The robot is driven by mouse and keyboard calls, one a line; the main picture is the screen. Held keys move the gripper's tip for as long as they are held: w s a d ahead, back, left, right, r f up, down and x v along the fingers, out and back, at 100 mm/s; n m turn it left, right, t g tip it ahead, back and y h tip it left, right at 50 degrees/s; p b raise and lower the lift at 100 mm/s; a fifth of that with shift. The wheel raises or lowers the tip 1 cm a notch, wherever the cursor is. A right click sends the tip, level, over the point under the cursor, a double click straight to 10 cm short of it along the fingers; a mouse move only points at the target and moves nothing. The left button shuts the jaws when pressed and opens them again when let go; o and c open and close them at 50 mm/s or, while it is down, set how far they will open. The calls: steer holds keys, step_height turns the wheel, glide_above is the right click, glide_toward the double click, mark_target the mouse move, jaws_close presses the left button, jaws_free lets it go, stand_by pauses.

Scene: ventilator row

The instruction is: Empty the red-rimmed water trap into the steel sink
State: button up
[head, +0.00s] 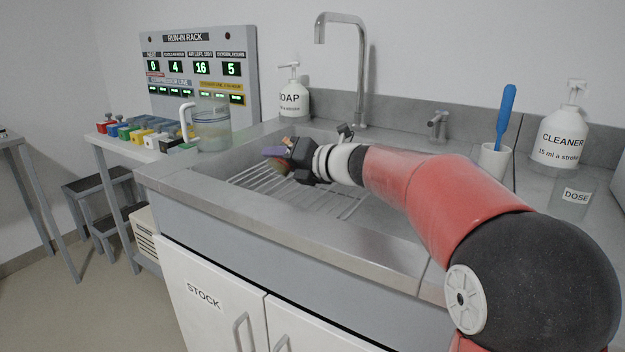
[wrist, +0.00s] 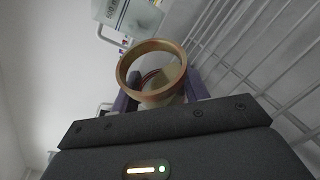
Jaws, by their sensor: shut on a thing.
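My gripper (head: 277,157) is over the left part of the steel sink (head: 300,222), above the wire rack in its basin. It is shut on the water trap (head: 283,168), a small cup mostly hidden by the gripper in the head view. In the wrist view the trap's orange-red rim (wrist: 124,77) shows between the purple fingers (wrist: 160,95), its round mouth turned partly toward the camera. Something pale yellowish shows inside the ring; I cannot tell whether it is water. The trap's exact tilt is unclear.
A clear jug (head: 212,132) stands left of the sink, by several coloured blocks (head: 135,132). A soap bottle (head: 292,98) and tall tap (head: 362,85) stand behind the basin. A blue-handled brush (head: 506,115) in a cup and a cleaner bottle (head: 560,138) stand right.

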steer(key=shift+r+m+y, duration=0.5)
steer(key=shift+r+m, duration=0.05)
steer(key=shift+m, duration=0.55)
stand_by(0.6)
steer(key=shift+r+m+t+y+b, duration=0.5)
steer(key=shift+m+b, duration=0.3)
steer(key=shift+m, duration=0.3)
stand_by(1.1)
steer(key=shift+w+d+f+m+b, duration=0.2)
steer(key=shift+d+m+b, duration=0.2)
steer(key=shift+b, duration=0.15)
steer(key=shift+w+d+f+m+b, duration=0.15)
steer(key=shift+w+d+m+b, duration=0.1)
steer(key=shift+m+b, duration=0.2)
stand_by(0.7)
steer(key=shift+w+d+r+m+t+y+p, duration=0.15)
steer(key=shift+r+m+t+y+p, duration=0.1)
steer(key=shift+m+p, duration=0.4)
steer(key=shift+s+d+r+m+t+y+p, duration=0.1)
steer(key=shift+r+m+t+y+p, duration=0.15)
steer(key=shift+m+p, duration=0.35)
stand_by(1.1)
